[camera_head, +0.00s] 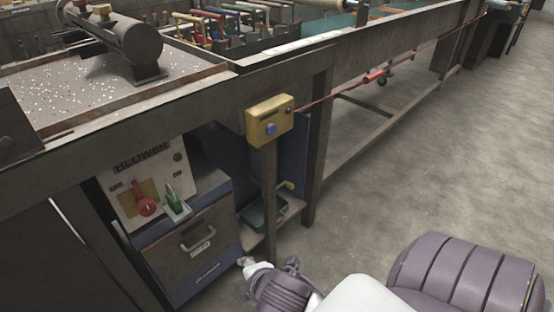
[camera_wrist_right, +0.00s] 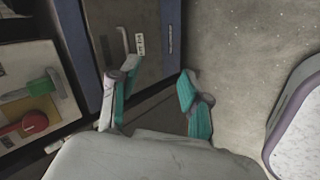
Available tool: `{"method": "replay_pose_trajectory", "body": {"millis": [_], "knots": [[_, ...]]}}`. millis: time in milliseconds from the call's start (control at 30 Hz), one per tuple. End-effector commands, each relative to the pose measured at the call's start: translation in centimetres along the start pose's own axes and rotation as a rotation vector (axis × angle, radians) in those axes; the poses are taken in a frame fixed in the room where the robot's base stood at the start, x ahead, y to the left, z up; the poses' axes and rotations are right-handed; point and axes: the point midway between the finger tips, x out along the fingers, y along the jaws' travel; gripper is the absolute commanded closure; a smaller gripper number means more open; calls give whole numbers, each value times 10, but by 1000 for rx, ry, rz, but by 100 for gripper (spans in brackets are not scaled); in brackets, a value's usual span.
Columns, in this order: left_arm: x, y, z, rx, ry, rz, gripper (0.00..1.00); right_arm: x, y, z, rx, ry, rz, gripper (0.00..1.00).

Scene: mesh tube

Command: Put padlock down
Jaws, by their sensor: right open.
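A small green piece with a pale grey body (camera_head: 176,205), possibly the padlock, is on the front of the blower panel (camera_head: 125,203), right of a red knob (camera_head: 146,206). I cannot tell if it hangs, rests or is fixed there. It also shows in the right wrist view, at the left (camera_wrist_right: 36,88). My right gripper (camera_head: 268,266) is low at the bottom middle, right of the drawers and apart from the panel. In the right wrist view its teal-padded fingers (camera_wrist_right: 150,92) are spread with nothing between them. My left gripper is not in view.
A grey drawer (camera_head: 200,242) with a handle is below the panel. A yellow box with a blue button (camera_head: 270,121) is on a post by the bench edge. A green tray (camera_head: 262,214) sits on a low shelf. The floor (camera_head: 400,170) at the right is clear.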

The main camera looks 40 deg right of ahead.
Motion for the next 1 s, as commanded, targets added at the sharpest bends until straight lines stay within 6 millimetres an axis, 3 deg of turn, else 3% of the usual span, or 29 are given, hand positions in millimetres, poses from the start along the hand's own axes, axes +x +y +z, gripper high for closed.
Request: {"method": "replay_pose_trajectory", "body": {"millis": [33,100,200,300,433,1000], "knots": [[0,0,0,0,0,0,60,-5,-26,9,231,-27,-101,53],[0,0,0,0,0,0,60,-14,-54,19,512,-80,-211,53],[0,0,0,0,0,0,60,-26,-84,28,806,-160,-319,53],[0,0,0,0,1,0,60,-34,-100,32,975,-218,-376,53],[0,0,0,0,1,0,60,-38,-107,34,1048,-247,-398,53],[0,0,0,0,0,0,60,-37,-106,34,1043,-244,-395,53]]}}
